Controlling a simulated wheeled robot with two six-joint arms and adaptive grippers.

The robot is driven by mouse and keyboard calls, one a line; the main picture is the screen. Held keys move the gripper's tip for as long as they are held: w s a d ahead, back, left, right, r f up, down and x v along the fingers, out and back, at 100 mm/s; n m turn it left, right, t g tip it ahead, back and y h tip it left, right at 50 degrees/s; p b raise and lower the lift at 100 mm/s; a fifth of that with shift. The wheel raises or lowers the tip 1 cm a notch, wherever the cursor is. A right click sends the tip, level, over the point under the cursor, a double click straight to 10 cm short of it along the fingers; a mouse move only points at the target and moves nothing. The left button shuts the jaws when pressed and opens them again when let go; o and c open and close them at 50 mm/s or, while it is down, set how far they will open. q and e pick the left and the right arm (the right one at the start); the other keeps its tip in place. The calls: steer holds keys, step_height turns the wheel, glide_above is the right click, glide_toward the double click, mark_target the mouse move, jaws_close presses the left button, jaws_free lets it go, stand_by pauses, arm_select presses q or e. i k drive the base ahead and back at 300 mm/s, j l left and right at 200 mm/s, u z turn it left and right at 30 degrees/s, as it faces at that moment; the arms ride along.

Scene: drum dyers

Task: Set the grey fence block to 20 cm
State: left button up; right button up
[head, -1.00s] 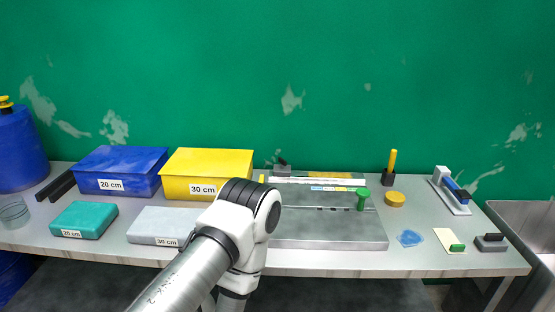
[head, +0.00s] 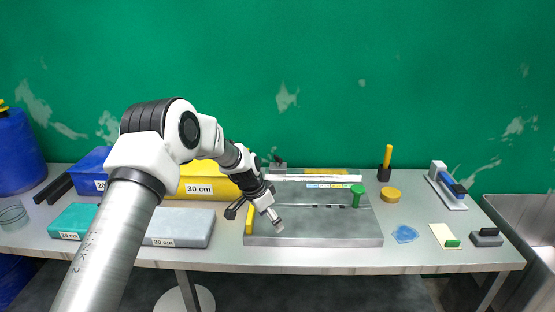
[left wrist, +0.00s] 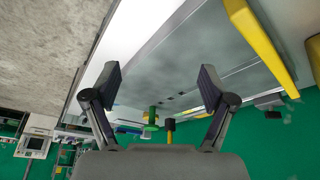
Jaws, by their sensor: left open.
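A small dark grey block (head: 279,164), which looks like the fence block, sits at the back left of the grey metal board (head: 320,236). It also appears at the right in the left wrist view (left wrist: 268,102). A white strip (head: 330,178) and coloured labels (head: 328,186) run along the board's back; their marks are too small to read. A green knob (head: 357,194) stands at the right of the slot. My left gripper (head: 253,213) is open and empty above the board's left side, near a yellow bar (head: 249,220). My right gripper is not in view.
Blue and yellow (head: 200,189) boxes and teal (head: 73,220) and grey (head: 180,229) slabs lie left of the board. A yellow disc (head: 390,195), blue patch (head: 405,234) and grey handled block (head: 487,237) lie right. The board's middle is clear.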

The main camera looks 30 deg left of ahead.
mark_target(282, 169)
steer(key=i+j, duration=1.05)
steer(key=i, duration=0.3)
